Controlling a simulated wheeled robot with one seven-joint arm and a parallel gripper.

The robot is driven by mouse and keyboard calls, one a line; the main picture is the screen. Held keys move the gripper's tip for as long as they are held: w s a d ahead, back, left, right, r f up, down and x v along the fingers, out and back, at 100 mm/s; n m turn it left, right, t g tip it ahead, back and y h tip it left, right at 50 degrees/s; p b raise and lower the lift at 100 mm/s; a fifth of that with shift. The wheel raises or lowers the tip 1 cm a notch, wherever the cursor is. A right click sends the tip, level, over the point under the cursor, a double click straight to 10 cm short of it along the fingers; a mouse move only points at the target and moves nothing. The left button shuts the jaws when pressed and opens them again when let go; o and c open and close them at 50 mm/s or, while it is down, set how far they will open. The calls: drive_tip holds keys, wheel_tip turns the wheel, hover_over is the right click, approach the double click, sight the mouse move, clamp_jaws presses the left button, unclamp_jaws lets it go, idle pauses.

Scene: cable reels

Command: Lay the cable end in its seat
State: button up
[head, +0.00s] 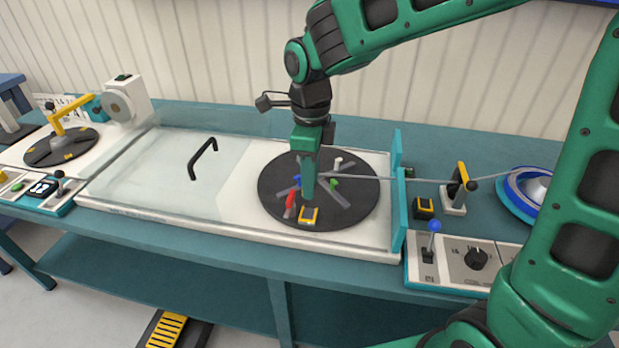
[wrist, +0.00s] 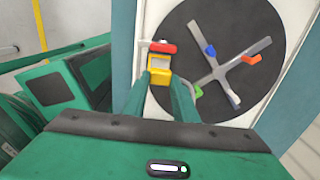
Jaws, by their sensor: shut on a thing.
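A thin grey cable (head: 405,180) runs from the blue reel at the right, past the yellow-handled guide, to my gripper (head: 308,197). My gripper points down over the front part of the black disc (head: 360,205) and is shut on the cable end, which the fingers mostly hide. A yellow block with a dark top (head: 308,218) is at the fingertips, at the disc's front edge. In the wrist view this yellow block (wrist: 158,82) shows between the fingers, beside a red piece (wrist: 162,47). I cannot tell whether the cable end touches the block.
A grey cross with blue, green and orange tips (wrist: 222,72) lies on the disc. A clear cover with a black handle (head: 202,158) is left of it. A teal post (head: 398,215), a yellow-handled guide (head: 457,190) and a control panel (head: 465,262) stand at the right.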

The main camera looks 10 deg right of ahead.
sight(310, 207)
drive_tip(key=shift+s+f, duration=0.1)
drive_tip(key=shift+f, duration=2.35)
drive_tip(key=shift+f, duration=0.9)
idle(0.6)
drive_tip(key=o, duration=1.1)
drive_tip(key=shift+c, duration=0.2)
drive_tip(key=o, duration=0.3)
drive_tip(key=shift+r, duration=1.1)
drive_tip(key=shift+r, duration=2.9)
